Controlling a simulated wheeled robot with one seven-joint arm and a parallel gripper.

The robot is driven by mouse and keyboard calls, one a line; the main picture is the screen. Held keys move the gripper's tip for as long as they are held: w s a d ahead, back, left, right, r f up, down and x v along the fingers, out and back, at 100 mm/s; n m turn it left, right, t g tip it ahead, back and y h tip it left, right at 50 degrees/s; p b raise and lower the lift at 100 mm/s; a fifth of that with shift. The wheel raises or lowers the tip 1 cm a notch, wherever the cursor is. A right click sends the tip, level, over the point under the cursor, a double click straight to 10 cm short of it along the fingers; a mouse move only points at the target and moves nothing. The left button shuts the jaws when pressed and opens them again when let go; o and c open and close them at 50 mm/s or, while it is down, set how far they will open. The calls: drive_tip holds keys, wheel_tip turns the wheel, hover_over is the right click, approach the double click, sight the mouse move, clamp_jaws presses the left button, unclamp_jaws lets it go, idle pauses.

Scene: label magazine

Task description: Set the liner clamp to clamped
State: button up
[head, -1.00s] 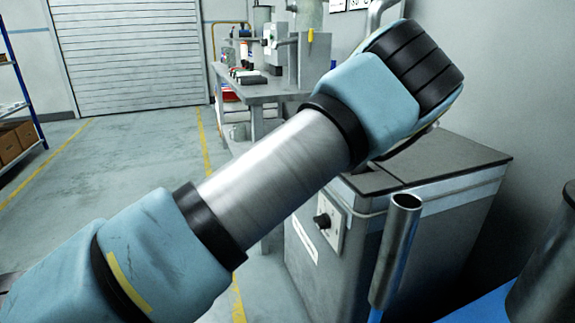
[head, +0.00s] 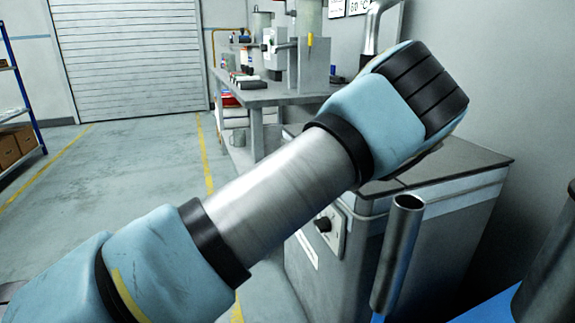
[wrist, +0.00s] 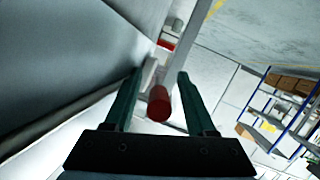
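In the wrist view, a red cylindrical grip (wrist: 159,103) lies between the two dark green fingers of my gripper (wrist: 160,74). It looks like the handle of the liner clamp, with a pale grey bar behind it. The fingers are apart, and a gap shows on each side of the grip; I see no clear contact. Whether the clamp is set or loose cannot be told. In the head view my own arm covers the gripper and the clamp.
A grey cabinet (head: 335,270) with a dark knob stands under my forearm. A metal tube (head: 398,250) rises close in front of it. A workbench (head: 265,95) with equipment stands behind. Shelving (head: 20,140) is at the far left; the floor (head: 110,180) between is clear.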

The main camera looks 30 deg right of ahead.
drive_tip(key=shift+r, duration=0.1)
drive_tip(key=p+v, duration=0.1)
drive_tip(key=v, duration=0.9)
drive_tip(key=shift+s+a, duration=0.15)
drive_tip(key=shift+s, duration=0.2)
drive_tip(key=w+a+f+n+g+y, duration=0.1)
drive_tip(key=a+f+g+y, duration=0.2)
drive_tip(key=a, duration=0.7)
drive_tip(key=w+a+f+n+g+y, duration=0.1)
drive_tip(key=w+a+f+g, duration=0.2)
drive_tip(key=a, duration=0.7)
drive_tip(key=s+a+r+m+g, duration=0.2)
drive_tip(key=s+a+r+g, duration=0.15)
drive_tip(key=s+a, duration=0.55)
drive_tip(key=s+a+r+m+g, duration=0.1)
drive_tip(key=s+a+r+g, duration=0.4)
drive_tip(key=a, duration=0.7)
wheel_tip(320, 180, up, 24)
drive_tip(key=t+p, duration=0.2)
drive_tip(key=p, duration=2.3)
drive_tip(key=shift+s, duration=0.3)
drive_tip(key=shift+a, duration=0.1)
